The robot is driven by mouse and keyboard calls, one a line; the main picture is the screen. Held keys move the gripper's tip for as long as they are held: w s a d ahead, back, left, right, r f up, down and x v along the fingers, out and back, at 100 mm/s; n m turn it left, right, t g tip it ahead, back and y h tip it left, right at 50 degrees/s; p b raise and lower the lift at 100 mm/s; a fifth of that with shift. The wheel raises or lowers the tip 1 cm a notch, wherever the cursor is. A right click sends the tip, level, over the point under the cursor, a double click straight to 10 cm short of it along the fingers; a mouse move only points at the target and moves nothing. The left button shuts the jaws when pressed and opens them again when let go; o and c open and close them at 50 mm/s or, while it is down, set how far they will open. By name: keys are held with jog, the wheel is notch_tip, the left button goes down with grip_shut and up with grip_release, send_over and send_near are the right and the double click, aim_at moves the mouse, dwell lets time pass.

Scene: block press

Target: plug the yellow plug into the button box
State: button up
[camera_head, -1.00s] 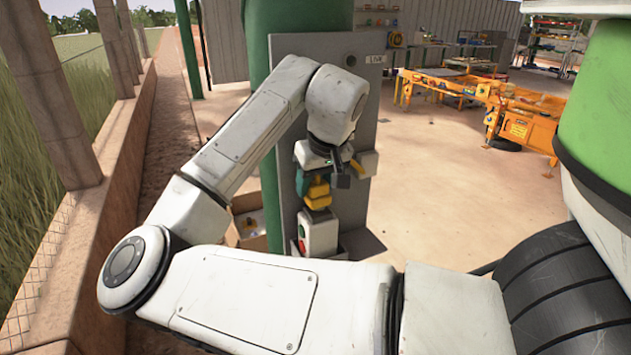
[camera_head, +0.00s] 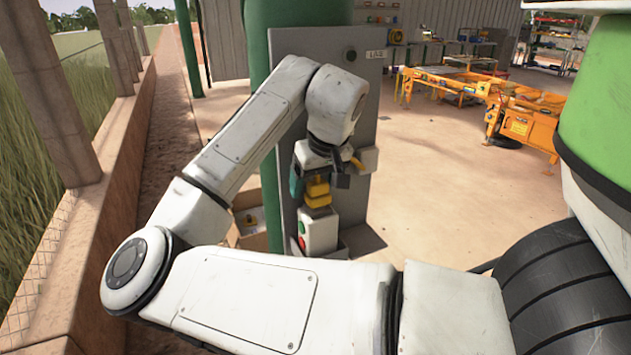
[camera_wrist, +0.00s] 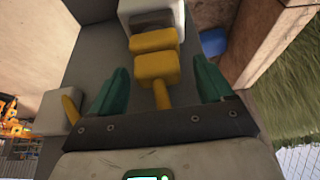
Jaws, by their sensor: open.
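The yellow plug (camera_head: 318,188) stands above the button box (camera_head: 318,232), a pale box with a red and a green button. In the wrist view the blocky plug (camera_wrist: 155,66) is in line with the box (camera_wrist: 146,8). It looks to meet the dark ribbed end of the box; I cannot tell how deep it sits. My gripper (camera_wrist: 161,68) is open, its green fingers on both sides of the plug with gaps visible. In the head view my gripper (camera_head: 313,180) hangs from the wrist at the plug, partly hidden by the wrist.
A grey upright panel (camera_head: 358,100) with a label stands behind my arm, beside a green post (camera_head: 262,45). A pale box (camera_head: 369,160) is on the panel right of my gripper. An open carton (camera_head: 247,225) stands lower left. Orange machinery (camera_head: 515,115) is far right, with clear floor between.

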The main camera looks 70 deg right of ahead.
jog(key=shift+r, duration=0.1)
jog(key=v, duration=1)
jog(key=shift+a+r, duration=0.2)
jog(key=shift+r, duration=0.05)
jog(key=shift+s, duration=0.1)
